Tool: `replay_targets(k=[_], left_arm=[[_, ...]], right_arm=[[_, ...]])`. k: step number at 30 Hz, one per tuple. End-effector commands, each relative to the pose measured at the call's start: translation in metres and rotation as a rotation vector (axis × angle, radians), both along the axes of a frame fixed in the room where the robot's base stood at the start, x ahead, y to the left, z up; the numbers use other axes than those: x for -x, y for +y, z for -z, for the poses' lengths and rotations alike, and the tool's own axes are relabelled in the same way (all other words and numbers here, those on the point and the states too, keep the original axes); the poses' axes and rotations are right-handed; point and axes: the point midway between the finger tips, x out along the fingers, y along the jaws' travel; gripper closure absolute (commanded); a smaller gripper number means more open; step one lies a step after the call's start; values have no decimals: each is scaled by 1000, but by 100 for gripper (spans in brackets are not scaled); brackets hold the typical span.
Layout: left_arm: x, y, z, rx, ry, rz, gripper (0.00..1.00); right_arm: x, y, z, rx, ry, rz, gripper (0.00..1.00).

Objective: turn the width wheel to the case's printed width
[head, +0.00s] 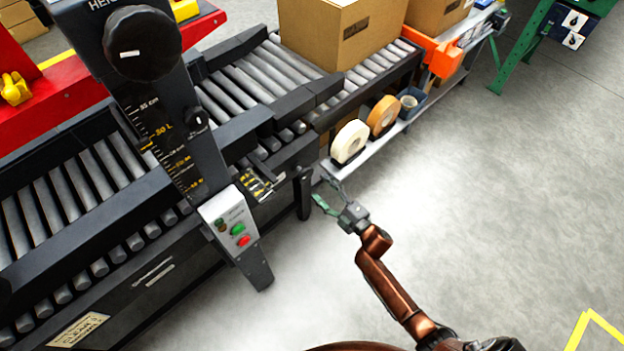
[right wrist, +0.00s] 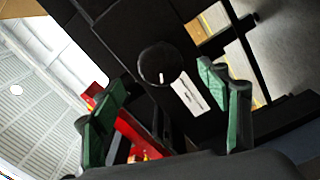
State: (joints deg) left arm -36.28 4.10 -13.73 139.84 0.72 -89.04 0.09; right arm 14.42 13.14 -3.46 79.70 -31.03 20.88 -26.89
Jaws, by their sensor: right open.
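A round black wheel (right wrist: 158,66) with a white mark on its face shows in the right wrist view, beside a white label plate whose text I cannot read. It lies ahead of my right gripper (right wrist: 166,80), between the two green fingers in the picture; no contact shows. In the head view the right gripper (head: 327,191) is open and empty, just right of the machine's dark side. A scale with yellow marks (head: 258,184) sits left of it. A cardboard case (head: 345,30) stands on the rollers; its print is too small to read. My left gripper is out of view.
A large black knob (head: 143,43) tops the height-scale column (head: 165,130). A box with green and red buttons (head: 232,222) is below. Tape rolls (head: 350,141) stand on a low shelf behind the gripper.

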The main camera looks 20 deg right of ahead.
Motion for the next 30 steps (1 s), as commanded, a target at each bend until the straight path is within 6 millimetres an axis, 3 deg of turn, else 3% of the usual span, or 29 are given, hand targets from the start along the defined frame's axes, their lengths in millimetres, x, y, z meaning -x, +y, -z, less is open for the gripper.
replay_targets(k=[3, 8, 26, 30], left_arm=[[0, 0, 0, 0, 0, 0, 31], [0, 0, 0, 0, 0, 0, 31], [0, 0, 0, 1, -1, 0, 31], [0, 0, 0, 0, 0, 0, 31]], right_arm=[[19, -7, 1, 0, 1, 1, 31], [32, -12, 1, 1, 0, 0, 31], [34, -12, 1, 0, 0, 0, 31], [42, -19, 10, -22, 43, 38, 31]])
